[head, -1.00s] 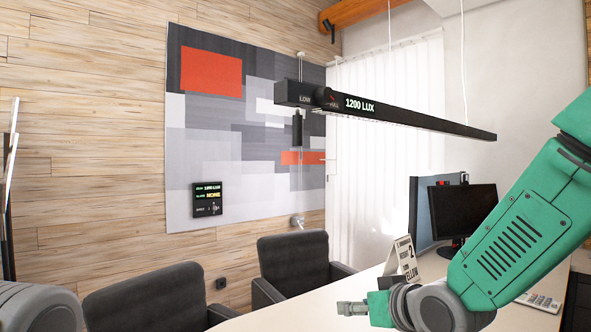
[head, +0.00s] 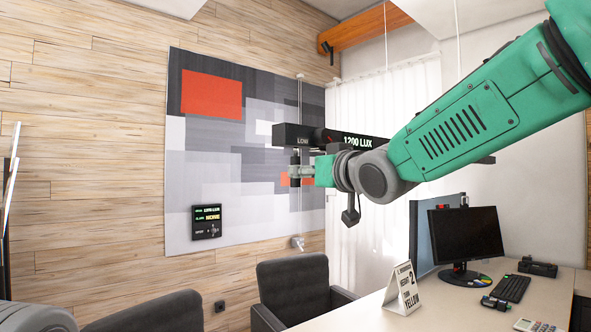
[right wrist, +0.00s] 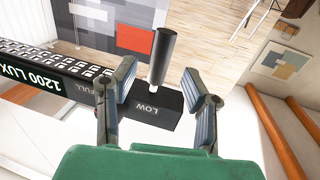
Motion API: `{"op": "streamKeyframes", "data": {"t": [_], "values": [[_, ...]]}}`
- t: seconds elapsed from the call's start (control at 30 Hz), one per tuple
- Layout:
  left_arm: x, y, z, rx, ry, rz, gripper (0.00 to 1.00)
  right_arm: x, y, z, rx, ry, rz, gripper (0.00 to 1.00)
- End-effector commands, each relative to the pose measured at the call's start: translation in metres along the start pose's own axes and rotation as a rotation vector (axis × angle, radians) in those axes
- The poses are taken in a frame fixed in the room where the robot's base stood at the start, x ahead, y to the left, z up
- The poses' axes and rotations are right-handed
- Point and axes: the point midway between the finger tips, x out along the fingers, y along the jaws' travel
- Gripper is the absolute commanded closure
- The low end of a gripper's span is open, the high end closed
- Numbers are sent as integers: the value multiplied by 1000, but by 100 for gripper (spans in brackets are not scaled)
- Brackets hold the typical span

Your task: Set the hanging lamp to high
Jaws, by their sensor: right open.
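The hanging lamp is a long black bar (head: 316,138) with a lit "1200 LUX" readout and a "LOW" label at its near end; its right part is hidden by my arm. The wrist view shows the lamp bar (right wrist: 48,67), with "FULL" farther along from "LOW". A dark cylindrical handle (right wrist: 167,50) sits at the LOW end. My right gripper (right wrist: 160,88) is open, with one finger on each side of the handle; contact is unclear. In the head view, my right gripper (head: 300,172) is at the hanging handle (head: 296,185). My left gripper is not visible.
A wall panel (head: 207,222) appears to show 1200 lux and glare NONE. The desk (head: 455,310) holds a sign (head: 403,290), monitor (head: 465,236) and keyboard (head: 512,288).

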Motion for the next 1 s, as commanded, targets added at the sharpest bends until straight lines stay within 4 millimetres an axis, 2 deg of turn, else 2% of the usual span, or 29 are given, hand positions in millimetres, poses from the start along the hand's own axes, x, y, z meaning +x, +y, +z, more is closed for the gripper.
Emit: {"op": "streamKeyframes", "data": {"t": [0.1, 0.3, 0.67, 0.7, 0.77, 0.8, 1.0], "values": [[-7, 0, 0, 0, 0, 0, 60, 23, 0, -1, -2, 0, 0, 60], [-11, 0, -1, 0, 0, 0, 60, 44, 0, -1, 0, 1, 0, 60], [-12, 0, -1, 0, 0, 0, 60, 50, 0, 0, -1, 0, 0, 60], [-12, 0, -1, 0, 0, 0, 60, 50, 0, 0, -1, 0, 0, 63], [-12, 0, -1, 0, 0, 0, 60, 50, 0, 0, -1, 0, 0, 84], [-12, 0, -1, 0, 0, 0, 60, 50, 0, 0, -1, 0, 0, 98], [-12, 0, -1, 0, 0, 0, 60, 49, 0, 0, -1, 0, 0, 100]]}}
